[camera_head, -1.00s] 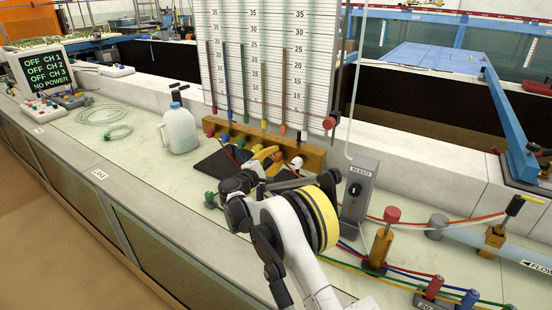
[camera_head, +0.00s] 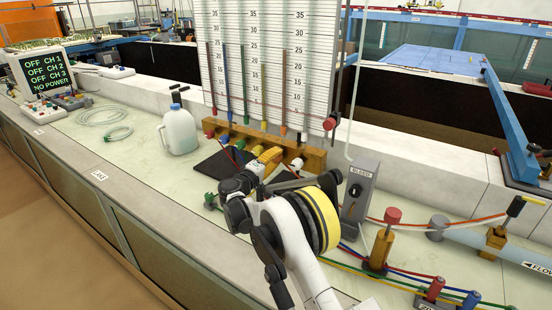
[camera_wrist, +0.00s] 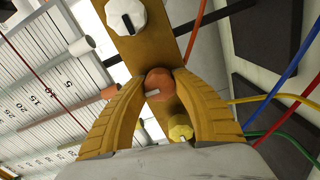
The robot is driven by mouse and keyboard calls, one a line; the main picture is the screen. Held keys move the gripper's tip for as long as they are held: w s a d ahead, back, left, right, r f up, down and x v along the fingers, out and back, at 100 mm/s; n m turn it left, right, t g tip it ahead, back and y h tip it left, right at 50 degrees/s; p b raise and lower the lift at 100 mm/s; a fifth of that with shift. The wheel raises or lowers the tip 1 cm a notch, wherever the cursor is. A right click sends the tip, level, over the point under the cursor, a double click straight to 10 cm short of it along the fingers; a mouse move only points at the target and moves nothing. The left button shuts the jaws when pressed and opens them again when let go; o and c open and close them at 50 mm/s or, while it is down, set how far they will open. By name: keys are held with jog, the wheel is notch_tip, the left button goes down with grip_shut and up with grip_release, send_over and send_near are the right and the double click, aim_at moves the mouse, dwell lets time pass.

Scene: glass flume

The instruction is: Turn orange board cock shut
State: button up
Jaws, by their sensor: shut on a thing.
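The orange cock (camera_wrist: 159,84) is a round knob with a pale bar mark, on the brown board (camera_wrist: 150,50) in the wrist view. My gripper (camera_wrist: 167,82) has its yellow fingers closed around the knob, one on each side.
The scale panel (camera_head: 265,60) with coloured tubes stands behind the board. A grey bleed box (camera_head: 358,190) stands to the right of my arm. A white jug (camera_head: 180,130) stands left. Coloured hoses run close by, including a blue one (camera_wrist: 285,75).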

dwell(0.4)
jog(key=o, duration=1.2)
jog(key=shift+w, duration=0.1)
jog(key=shift+a, duration=0.1)
jog(key=v, duration=1.2)
